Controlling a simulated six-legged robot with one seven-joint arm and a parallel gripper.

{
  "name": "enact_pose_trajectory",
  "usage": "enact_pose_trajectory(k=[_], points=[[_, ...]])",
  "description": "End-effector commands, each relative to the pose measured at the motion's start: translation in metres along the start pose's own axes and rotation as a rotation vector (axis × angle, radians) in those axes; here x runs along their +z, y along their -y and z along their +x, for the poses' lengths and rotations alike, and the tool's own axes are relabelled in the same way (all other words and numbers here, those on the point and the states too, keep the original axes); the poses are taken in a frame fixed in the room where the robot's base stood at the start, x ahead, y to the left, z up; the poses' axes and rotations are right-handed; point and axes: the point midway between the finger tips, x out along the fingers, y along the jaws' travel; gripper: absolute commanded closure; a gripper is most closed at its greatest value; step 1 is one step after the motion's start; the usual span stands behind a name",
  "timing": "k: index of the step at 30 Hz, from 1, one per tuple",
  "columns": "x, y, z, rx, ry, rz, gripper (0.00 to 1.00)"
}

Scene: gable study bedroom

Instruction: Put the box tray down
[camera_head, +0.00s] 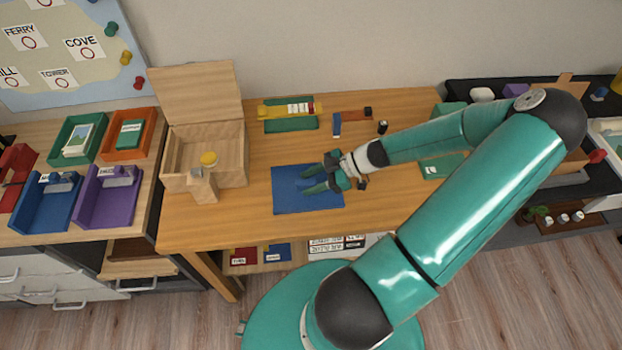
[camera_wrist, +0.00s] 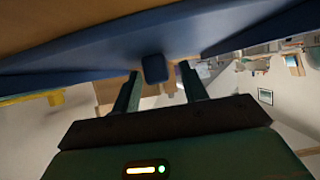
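A flat blue rectangular piece (camera_head: 292,202) lies at the middle of the wooden table; I cannot tell for sure if it is the box tray or a mat. My gripper (camera_head: 312,180) is low over it, fingers pointing left. In the wrist view the blue surface (camera_wrist: 80,75) fills the upper part, and a small blue block (camera_wrist: 155,68) shows between the fingertips (camera_wrist: 160,76), with gaps on both sides. The fingers are apart.
Blue, purple, green and orange trays (camera_head: 100,205) stand on the left desk. A yellow item (camera_head: 290,109) on a green mat and small blocks lie behind my gripper. A green mat (camera_head: 440,168) lies right, partly behind my arm. Bare table (camera_head: 255,170) separates the box and blue piece.

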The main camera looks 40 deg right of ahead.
Motion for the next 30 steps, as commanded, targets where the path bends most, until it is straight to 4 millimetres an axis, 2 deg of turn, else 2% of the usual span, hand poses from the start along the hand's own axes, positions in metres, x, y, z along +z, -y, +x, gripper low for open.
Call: enact_pose_trajectory(k=[8, 14, 21, 25, 30], points=[[0.000, -0.002, -0.007, 0.002, 0.001, 0.000, 0.57], [0.000, -0.003, -0.040, 0.005, 0.003, 0.000, 0.57], [0.000, -0.004, -0.091, 0.004, 0.003, 0.001, 0.57], [0.000, -0.003, -0.110, 0.002, 0.002, 0.000, 0.57], [-0.001, -0.003, -0.119, 0.000, 0.000, 0.000, 0.57]])
